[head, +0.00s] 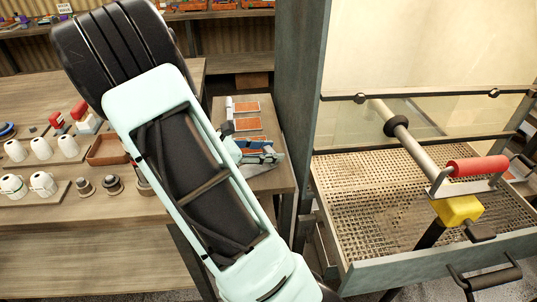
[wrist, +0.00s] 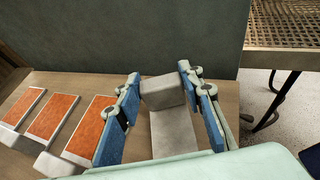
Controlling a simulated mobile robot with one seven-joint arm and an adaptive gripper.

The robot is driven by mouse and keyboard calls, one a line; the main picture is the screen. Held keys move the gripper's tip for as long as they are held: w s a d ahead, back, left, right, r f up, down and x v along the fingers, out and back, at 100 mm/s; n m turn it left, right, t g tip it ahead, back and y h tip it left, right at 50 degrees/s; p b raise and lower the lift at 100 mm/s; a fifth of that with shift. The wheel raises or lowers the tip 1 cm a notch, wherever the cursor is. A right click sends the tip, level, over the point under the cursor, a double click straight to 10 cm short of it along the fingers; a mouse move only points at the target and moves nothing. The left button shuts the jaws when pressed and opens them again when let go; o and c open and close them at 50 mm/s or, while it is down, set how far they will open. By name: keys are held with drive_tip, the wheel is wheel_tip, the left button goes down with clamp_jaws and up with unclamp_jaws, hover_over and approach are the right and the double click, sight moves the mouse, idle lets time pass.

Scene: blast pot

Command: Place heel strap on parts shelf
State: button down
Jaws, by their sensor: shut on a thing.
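In the head view the held piece is hidden or too small to make out. I cannot tell for sure which surface is the parts shelf.
White cups (head: 41,148) and a brown tray (head: 107,150) stand further left. A blast cabinet (head: 298,120) with a mesh floor (head: 370,200) stands close on the right. Shelves with bins (head: 185,6) are behind.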

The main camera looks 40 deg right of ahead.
drive_tip(key=shift+f, duration=0.3)
drive_tip(key=c, duration=1.3)
unclamp_jaws()
drive_tip(key=shift+f, duration=0.1)
drive_tip(key=p+v, duration=0.1)
drive_tip(key=v, duration=1)
drive_tip(key=shift+a+r, duration=0.4)
drive_tip(key=shift+a, duration=0.05)
